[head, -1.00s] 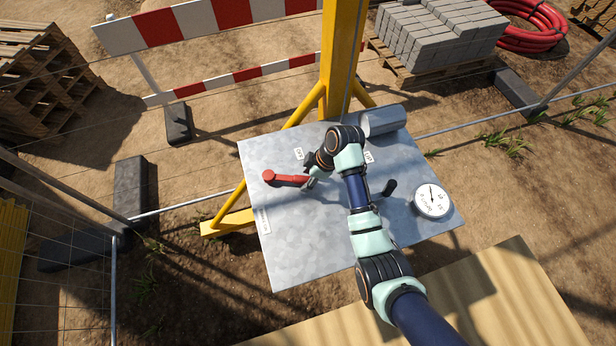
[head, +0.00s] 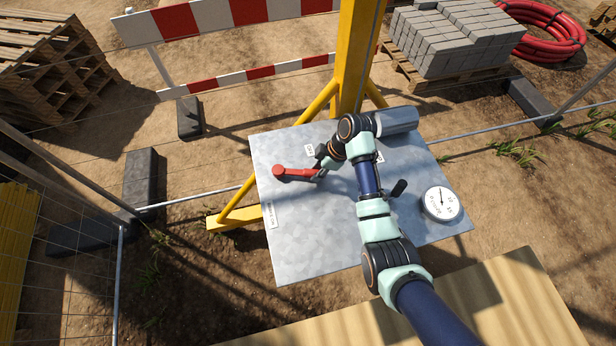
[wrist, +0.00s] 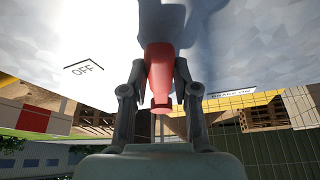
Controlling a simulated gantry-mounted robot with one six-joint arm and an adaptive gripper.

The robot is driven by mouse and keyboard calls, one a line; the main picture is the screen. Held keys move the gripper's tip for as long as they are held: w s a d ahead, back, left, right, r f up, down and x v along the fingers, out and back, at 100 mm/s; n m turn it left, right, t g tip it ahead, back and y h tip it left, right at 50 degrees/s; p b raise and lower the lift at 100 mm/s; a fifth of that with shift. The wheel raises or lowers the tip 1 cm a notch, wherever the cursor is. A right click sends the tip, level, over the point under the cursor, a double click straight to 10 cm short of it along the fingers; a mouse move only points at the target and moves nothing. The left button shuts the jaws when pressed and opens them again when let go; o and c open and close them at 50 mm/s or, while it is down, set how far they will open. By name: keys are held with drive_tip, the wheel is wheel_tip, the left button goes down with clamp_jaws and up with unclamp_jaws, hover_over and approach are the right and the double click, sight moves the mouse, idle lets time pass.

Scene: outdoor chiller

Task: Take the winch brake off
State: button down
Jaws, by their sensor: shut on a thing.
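A red lever (head: 294,172) lies over a grey metal panel (head: 310,240), its round pivot at the panel's left side and its arm pointing right, nearly level in the head view. My gripper (head: 321,172) is shut on the lever's right end. In the wrist view the red lever end (wrist: 159,75) sits between the two fingers of my gripper (wrist: 160,66). An OFF label (head: 309,150) is on the panel just above the gripper; it shows at left in the wrist view (wrist: 84,68). A BRAKE ON label (head: 270,215) is at the panel's left edge, below the pivot.
A dial gauge (head: 441,203) and a small black handle (head: 399,187) are on the panel's right side. A grey cylinder (head: 397,121) lies at its top right. A yellow post (head: 355,60) stands behind. My arm covers the panel's middle.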

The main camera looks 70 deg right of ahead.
drive_tip(key=c, duration=0.9)
unclamp_jaws()
drive_tip(key=shift+d, duration=0.1)
drive_tip(key=shift+r, duration=0.1)
drive_tip(key=v, duration=0.7)
drive_tip(key=shift+s+r, duration=0.1)
